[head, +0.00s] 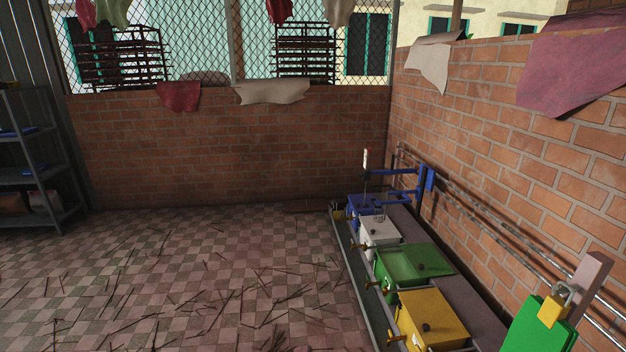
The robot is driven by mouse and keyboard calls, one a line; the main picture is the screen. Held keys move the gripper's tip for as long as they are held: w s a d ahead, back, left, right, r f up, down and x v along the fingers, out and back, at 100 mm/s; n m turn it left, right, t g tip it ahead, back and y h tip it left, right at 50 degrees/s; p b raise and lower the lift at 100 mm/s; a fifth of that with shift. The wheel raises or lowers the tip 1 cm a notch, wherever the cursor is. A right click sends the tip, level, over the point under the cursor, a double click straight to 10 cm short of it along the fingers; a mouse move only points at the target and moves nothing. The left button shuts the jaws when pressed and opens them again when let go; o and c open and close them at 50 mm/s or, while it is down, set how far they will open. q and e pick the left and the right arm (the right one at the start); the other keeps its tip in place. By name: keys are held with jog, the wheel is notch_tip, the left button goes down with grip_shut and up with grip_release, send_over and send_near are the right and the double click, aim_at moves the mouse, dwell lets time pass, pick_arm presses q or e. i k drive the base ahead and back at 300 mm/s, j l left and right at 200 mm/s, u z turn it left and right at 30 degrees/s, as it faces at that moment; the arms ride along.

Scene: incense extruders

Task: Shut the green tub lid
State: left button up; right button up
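The green tub (387,277) stands in a row of coloured tubs along the right brick wall, between a white tub and a yellow tub. Its green lid (432,258), with a dark knob, lies at the top and reaches further right than the tub's front part. A paler green area shows on the left of the top; I cannot tell clearly whether it is the tub's inside or part of the lid. Neither of my grippers is in view.
The yellow tub (437,306) has a dark knob on top. The white tub (378,230) and blue tub (360,202) stand behind. Brass-coloured fittings stick out on the left. Thin sticks litter the open tiled floor (200,270). A green panel (535,328) stands at bottom right.

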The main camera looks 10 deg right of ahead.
aim_at(428, 262)
jog(key=i+z, duration=0.1)
jog(key=i, duration=0.85)
jog(key=i+j+z, duration=0.1)
jog(key=i, duration=0.8)
jog(key=j, duration=0.1)
